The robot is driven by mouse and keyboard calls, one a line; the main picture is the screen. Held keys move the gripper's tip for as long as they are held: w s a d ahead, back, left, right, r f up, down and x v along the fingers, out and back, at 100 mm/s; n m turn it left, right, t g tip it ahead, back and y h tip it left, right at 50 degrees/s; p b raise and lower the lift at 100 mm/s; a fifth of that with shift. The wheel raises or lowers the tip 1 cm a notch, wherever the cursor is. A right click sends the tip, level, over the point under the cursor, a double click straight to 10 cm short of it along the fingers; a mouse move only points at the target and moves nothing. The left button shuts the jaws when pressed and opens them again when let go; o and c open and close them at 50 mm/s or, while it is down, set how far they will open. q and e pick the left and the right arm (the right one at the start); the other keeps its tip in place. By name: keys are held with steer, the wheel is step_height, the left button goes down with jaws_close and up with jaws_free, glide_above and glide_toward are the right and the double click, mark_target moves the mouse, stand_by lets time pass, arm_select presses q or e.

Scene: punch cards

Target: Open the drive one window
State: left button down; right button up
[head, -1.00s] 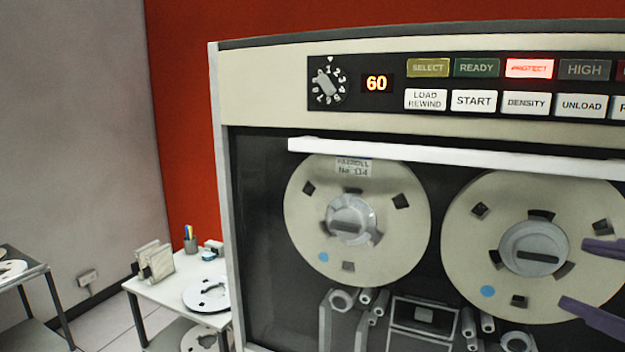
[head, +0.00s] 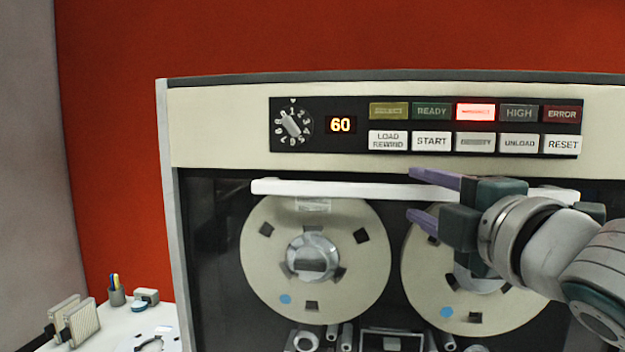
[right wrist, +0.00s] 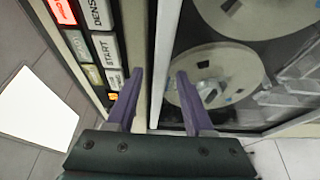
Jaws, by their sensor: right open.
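The drive one window (head: 212,260) is a dark clear pane on the front of the tape drive. It stands lowered over the two reels. A long white handle bar (head: 335,189) runs along its top edge. My right gripper (head: 411,192) is open at the bar, with one purple finger above it and one below. In the right wrist view the bar (right wrist: 166,50) runs between the two finger lines of the gripper (right wrist: 159,71). I see no grip on it and cannot tell whether a finger touches it. My left gripper is not in view.
A control panel (head: 356,118) with a dial, a "60" display and lit buttons sits just above the bar. Reels (head: 262,285) lie behind the pane. A white side table (head: 105,330) with a pen cup (head: 117,295) stands at lower left.

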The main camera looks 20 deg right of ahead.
steer(key=shift+w, duration=0.45)
jaws_close()
stand_by(1.2)
